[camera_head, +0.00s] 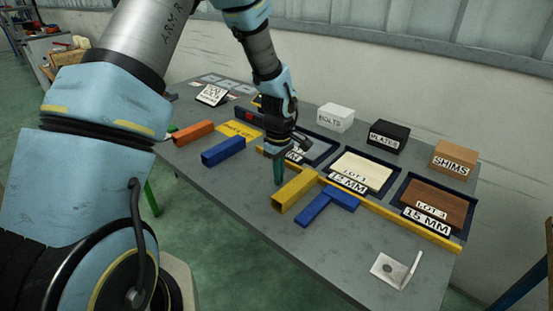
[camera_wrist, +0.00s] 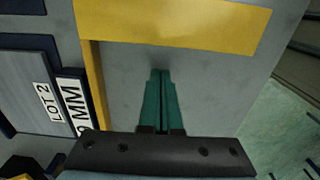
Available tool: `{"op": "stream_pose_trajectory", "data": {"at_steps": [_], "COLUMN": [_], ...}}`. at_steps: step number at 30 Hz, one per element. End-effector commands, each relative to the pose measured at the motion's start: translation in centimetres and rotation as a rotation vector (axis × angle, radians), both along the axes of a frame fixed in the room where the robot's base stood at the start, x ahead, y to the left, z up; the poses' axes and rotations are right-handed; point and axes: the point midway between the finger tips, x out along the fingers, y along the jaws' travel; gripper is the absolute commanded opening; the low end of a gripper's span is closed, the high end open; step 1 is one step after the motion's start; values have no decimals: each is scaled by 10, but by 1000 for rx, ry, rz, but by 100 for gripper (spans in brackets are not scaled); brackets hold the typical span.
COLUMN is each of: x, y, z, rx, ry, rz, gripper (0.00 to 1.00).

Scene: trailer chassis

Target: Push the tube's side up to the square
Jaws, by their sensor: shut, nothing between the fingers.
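The yellow tube (camera_head: 295,190) lies across the grey table, its far end at or close to the thin yellow rail (camera_head: 405,222). The blue square (camera_head: 327,206) lies right of the tube, one leg along the rail and one roughly parallel to the tube. A narrow gap seems to separate them. My gripper (camera_head: 278,182) points down on the tube's left side, its green fingers shut and empty. In the wrist view, the fingertips (camera_wrist: 160,73) are a short way from the tube's near side (camera_wrist: 175,27); contact is not visible. The square is out of that view.
A blue tube (camera_head: 222,151) and an orange tube (camera_head: 193,133) lie to the left. Labelled trays, such as the lot 3 tray (camera_head: 410,189), stand behind the rail. Bare table lies right of the square.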

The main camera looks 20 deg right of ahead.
Motion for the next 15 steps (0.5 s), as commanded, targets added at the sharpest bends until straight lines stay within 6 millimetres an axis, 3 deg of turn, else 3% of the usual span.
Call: {"op": "stream_pose_trajectory", "data": {"at_steps": [6, 15], "x": [-22, -26], "y": [-12, -14], "z": [3, 1], "rx": [0, 0], "ry": [1, 1], "rz": [-6, -4], "gripper": [0, 0]}}
